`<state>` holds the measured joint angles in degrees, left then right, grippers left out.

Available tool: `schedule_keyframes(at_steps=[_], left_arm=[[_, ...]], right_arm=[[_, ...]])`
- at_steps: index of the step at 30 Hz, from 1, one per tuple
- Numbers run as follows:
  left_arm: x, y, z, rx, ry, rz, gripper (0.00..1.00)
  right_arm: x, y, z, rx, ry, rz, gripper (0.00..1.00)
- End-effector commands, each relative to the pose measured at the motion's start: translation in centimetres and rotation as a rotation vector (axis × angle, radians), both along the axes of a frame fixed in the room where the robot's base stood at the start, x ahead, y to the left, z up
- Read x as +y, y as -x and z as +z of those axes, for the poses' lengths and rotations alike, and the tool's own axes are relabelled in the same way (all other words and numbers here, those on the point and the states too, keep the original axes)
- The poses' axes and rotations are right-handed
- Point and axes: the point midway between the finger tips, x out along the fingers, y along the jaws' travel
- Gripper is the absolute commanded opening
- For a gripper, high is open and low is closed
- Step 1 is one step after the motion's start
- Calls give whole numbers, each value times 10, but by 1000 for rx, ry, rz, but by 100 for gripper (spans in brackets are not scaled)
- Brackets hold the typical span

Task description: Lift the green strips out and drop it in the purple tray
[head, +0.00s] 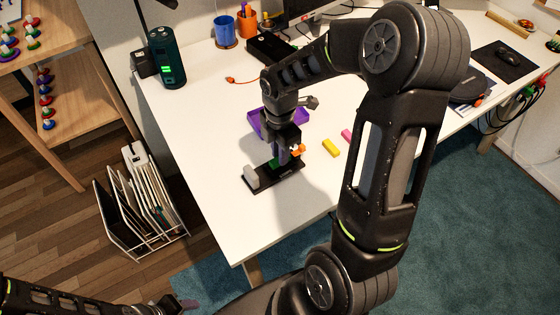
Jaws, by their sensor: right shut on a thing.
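The green strips (273,163) show as a small green patch at my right gripper's fingers, low over a black plate with a grey block at its left end. My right gripper (281,160) points down and is shut on the green strips, partly hiding them. I cannot tell whether they still touch the plate. The purple tray (254,122) lies just behind, partly hidden by my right wrist. My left gripper (180,304) is at the bottom left, away from the table; its jaw opening is unclear.
A yellow block (331,147) and a pink block (346,135) lie right of the black plate (286,178). A dark green speaker-like cylinder (166,58), a blue cup (225,32) and an orange cup (247,24) stand at the back. The front left tabletop is clear.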

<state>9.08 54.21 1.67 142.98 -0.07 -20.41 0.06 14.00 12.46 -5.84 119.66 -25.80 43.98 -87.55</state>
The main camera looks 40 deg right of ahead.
Motion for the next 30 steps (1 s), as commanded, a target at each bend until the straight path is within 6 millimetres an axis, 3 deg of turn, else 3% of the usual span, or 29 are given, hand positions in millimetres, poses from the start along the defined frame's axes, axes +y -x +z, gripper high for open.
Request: schedule_keyframes(at_steps=[19,30], left_arm=[[0,0,38,0,0,0,45],[0,0,42,0,0,0,45]], right_arm=[[0,0,46,-1,0,0,0],[0,0,51,0,0,0,0]])
